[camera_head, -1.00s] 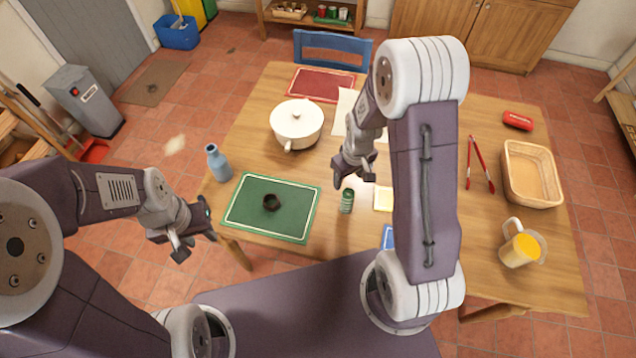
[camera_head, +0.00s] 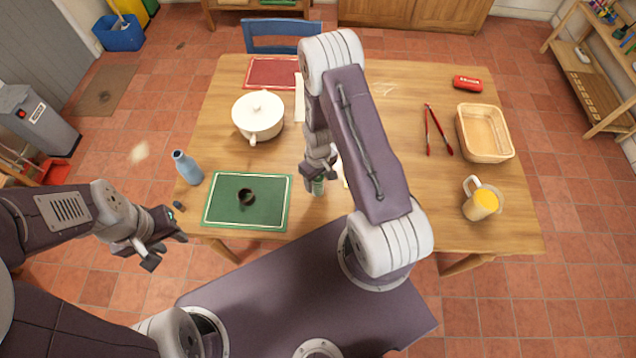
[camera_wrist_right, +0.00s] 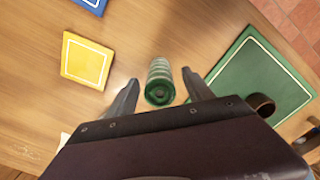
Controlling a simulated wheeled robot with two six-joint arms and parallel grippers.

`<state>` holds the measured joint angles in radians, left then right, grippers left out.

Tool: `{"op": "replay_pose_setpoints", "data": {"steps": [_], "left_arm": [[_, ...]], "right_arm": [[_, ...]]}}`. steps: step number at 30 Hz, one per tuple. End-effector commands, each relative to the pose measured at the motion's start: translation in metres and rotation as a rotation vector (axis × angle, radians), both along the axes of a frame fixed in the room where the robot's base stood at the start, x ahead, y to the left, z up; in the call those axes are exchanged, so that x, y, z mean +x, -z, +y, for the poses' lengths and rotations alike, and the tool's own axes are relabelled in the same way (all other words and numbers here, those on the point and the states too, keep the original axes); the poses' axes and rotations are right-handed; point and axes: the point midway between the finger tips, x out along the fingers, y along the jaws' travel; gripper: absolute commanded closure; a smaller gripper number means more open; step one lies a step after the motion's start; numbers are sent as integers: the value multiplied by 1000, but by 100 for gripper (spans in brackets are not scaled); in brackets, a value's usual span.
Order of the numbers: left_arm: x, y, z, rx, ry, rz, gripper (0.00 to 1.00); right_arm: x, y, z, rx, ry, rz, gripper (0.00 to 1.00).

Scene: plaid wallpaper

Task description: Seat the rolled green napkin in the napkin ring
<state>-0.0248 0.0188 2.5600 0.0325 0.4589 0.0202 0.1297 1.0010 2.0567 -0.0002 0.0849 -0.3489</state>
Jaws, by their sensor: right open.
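The rolled green napkin (camera_head: 318,187), with pale bands, stands on the table right of the green placemat. In the right wrist view the napkin (camera_wrist_right: 159,88) lies between the fingers of my right gripper (camera_wrist_right: 160,87), with gaps on both sides. In the head view my right gripper (camera_head: 319,174) is low over the napkin and partly hides it. The dark napkin ring (camera_head: 246,196) sits on the green placemat (camera_head: 270,218); it also shows in the right wrist view (camera_wrist_right: 262,104). My left gripper (camera_head: 163,246) is open and empty, off the table's front left corner.
A blue bottle (camera_head: 187,168) stands left of the placemat. A white pot (camera_head: 257,117) is behind it. Yellow (camera_wrist_right: 87,60) and blue cards lie near the napkin. Red tongs (camera_head: 438,130), a basket (camera_head: 510,155) and a jug (camera_head: 481,201) are on the right.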

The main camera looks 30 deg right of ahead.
Motion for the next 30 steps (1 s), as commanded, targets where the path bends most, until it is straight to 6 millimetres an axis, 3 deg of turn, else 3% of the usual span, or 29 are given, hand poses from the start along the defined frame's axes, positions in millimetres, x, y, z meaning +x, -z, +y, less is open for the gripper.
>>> {"op": "replay_pose_setpoints", "data": {"steps": [4, 11, 14, 18, 30], "left_arm": [[0, -3, 0, 0, 0, 0, 64], [0, -3, 0, 0, 0, 0, 64], [0, -3, 0, 0, 0, 0, 64], [0, -3, 0, 0, 0, 0, 64], [0, -1, 0, 0, 0, 0, 64]], "right_arm": [[0, 20, 0, 0, 0, 1, 39], [0, 23, 0, -1, 0, -1, 39], [0, 23, 0, -1, 0, -1, 62], [0, 23, 0, -1, 0, -1, 100], [1, 13, 0, -1, 0, -4, 100]]}}
